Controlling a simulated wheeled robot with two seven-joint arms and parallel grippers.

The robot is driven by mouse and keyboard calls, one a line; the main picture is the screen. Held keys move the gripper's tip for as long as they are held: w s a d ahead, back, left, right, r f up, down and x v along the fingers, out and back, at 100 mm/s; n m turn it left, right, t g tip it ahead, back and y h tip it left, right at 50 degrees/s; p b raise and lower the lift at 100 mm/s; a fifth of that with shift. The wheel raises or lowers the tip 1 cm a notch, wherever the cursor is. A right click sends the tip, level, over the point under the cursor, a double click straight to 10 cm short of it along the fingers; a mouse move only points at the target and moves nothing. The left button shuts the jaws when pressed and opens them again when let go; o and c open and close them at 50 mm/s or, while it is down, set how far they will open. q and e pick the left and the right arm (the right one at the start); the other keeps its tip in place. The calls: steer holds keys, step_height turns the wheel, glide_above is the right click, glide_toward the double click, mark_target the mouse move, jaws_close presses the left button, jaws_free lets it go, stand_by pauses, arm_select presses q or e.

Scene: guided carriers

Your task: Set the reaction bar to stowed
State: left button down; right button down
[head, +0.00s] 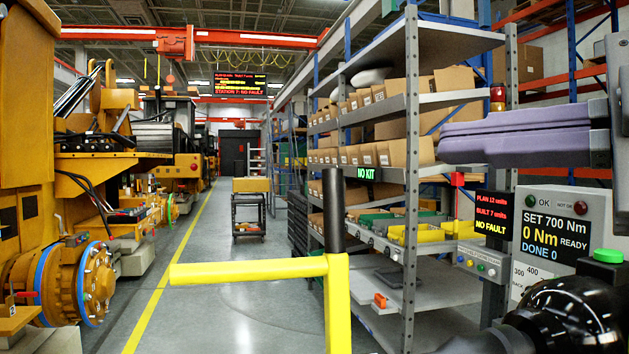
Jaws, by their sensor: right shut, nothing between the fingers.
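The reaction bar appears to be the yellow bar (250,270) in the lower middle of the head view. Its long arm points level to the left and joins a yellow upright at its right end. A black handle (333,210) stands upright at that corner. My right gripper (446,143) reaches in from the right edge, its two pale purple fingers shut together and empty. It is to the right of the black handle and higher in the picture, apart from it. My left gripper is not in view.
A grey control box (555,205) at right reads "SET 700 Nm, 0 Nm READY, DONE 0". A black rounded part (568,312) fills the lower right corner. Shelving (410,200) stands behind the handle. Yellow machinery (30,150) lines the left; the aisle floor (215,300) is clear up to a cart (248,213).

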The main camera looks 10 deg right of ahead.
steer(key=n, duration=0.2)
steer(key=f+n, duration=0.1)
steer(key=n, duration=0.1)
steer(key=shift+w+f+g+h, duration=0.15)
steer(key=shift+f+g+h, duration=0.05)
steer(key=shift+g+h, duration=0.1)
steer(key=shift+w+a, duration=0.1)
steer(key=shift+w, duration=0.05)
steer(key=w+d+p+x, duration=0.1)
steer(key=d+p+x, duration=0.1)
steer(key=x, duration=1)
steer(key=shift+w+p, duration=0.55)
steer(key=shift+w, duration=0.05)
steer(key=shift+f, duration=0.15)
steer(key=shift+a, duration=0.1)
